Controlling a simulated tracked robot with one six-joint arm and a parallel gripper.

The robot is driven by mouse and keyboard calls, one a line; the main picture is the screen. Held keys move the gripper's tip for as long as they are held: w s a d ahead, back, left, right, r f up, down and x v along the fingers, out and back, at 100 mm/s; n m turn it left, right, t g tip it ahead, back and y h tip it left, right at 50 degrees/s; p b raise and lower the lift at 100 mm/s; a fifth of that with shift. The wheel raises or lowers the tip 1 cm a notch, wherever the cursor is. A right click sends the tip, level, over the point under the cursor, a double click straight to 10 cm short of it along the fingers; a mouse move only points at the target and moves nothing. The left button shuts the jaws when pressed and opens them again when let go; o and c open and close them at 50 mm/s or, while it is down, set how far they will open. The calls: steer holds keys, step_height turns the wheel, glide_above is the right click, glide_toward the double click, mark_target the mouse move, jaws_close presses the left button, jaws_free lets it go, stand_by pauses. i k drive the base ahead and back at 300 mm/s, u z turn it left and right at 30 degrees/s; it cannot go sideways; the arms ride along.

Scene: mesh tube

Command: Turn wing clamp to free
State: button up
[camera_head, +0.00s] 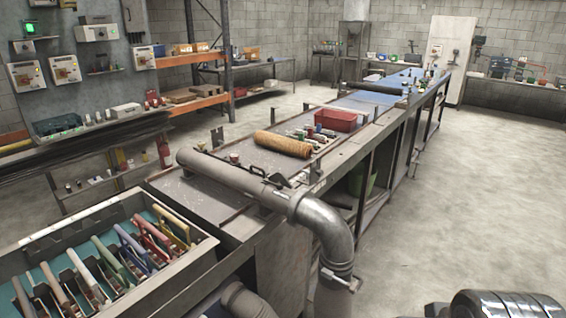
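A grey pipe (230,172) lies along the near end of the long bench and joins a metal elbow (330,222) that bends down toward the floor. A clamp band with a small protruding tab (340,278) sits around the elbow's lower end. A dark lever-like fitting (274,180) sits on top of the pipe near the elbow. I cannot tell for sure which of these two is the wing clamp, or how far either is turned. A tan mesh-like roll (283,145) lies on the bench behind the pipe. My gripper is not in view.
A tray with several coloured-handled tools (200,234) stands at the lower left. A red bin (336,120) and small coloured parts sit farther along the bench. A ribbed dark metal cylinder (505,304) fills the bottom right corner. The floor right of the bench is clear.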

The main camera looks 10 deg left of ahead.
mark_target(274, 179)
steer(key=u, duration=0.4)
steer(key=i, duration=1)
steer(key=u, duration=0.5)
